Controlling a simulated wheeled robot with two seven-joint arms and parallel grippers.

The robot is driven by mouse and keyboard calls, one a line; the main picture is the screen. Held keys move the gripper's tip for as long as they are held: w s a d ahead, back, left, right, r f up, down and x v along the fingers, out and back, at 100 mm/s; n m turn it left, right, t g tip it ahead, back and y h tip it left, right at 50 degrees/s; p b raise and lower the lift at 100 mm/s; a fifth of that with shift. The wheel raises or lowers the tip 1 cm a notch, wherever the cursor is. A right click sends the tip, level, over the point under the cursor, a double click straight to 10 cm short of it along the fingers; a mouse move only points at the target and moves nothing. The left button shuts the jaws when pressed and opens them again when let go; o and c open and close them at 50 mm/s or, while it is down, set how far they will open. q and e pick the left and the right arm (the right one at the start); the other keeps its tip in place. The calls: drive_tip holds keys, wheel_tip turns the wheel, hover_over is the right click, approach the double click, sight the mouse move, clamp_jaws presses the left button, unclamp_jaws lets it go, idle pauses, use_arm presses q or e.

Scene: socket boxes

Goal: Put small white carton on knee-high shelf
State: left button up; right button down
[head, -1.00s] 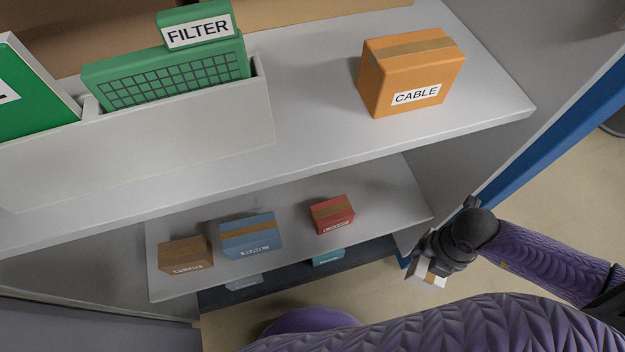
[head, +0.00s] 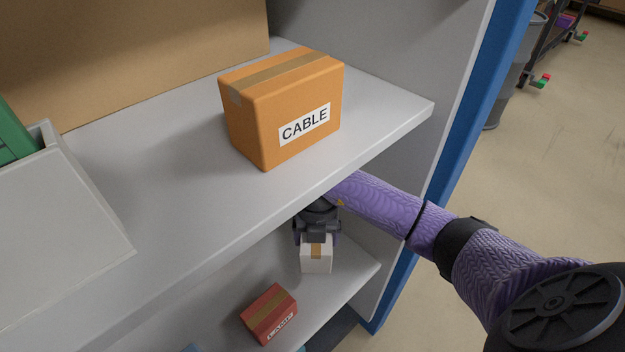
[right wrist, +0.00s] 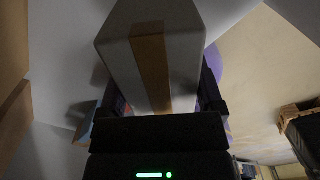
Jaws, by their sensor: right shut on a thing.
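The small white carton (head: 316,260) with a brown tape strip is held in my right gripper (head: 317,238), which is shut on it. In the head view it is over the right end of the lower shelf (head: 345,283), under the upper shelf's edge. I cannot tell whether the carton touches the shelf. In the right wrist view the carton (right wrist: 182,60) fills the top middle between the fingers. My left gripper is not in view.
A red box (head: 269,314) sits on the lower shelf, left of the carton. An orange CABLE box (head: 290,105) stands on the upper shelf (head: 180,190) above. A grey side panel with a blue edge (head: 468,120) bounds the right. A white bin (head: 70,225) is at left.

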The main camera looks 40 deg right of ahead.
wheel_tip(320, 180, down, 3)
drive_tip(key=shift+s+r+b, duration=0.1)
drive_tip(key=shift+s+b, duration=0.05)
drive_tip(key=shift+b, duration=0.35)
wheel_tip(320, 180, down, 4)
drive_tip(key=b, duration=0.3)
drive_tip(key=shift+f+b, duration=0.2)
drive_tip(key=shift+b, duration=0.1)
drive_tip(key=shift+w, duration=0.2)
drive_tip(key=shift+r, duration=0.35)
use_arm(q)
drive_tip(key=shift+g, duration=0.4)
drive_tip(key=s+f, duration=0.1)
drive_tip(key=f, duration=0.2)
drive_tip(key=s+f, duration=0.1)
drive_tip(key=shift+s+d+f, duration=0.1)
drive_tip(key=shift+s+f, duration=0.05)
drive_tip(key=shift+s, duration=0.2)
use_arm(e)
drive_tip(key=shift+f, duration=0.1)
unclamp_jaws()
